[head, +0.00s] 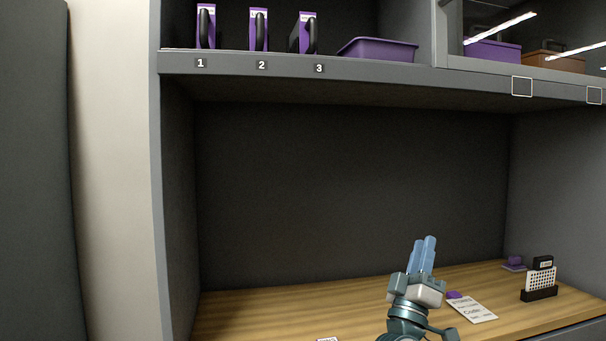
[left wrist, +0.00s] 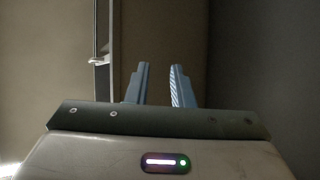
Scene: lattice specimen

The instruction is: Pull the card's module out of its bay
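Three modules with purple faces and black handles stand in bays on the upper shelf in the head view: module 1 (head: 205,27), module 2 (head: 258,30) and module 3 (head: 304,32). White number labels sit below them on the shelf edge. A white card (head: 473,309) with printed text lies on the desk; its text is too small to read fully.
A purple tray (head: 378,50) sits right of module 3. Glass-fronted bins (head: 492,50) are at the upper right. The wooden desk (head: 290,306) holds a dotted block in a dark stand (head: 540,294) and small purple items (head: 514,262). The shelf edge (head: 400,73) overhangs the desk.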

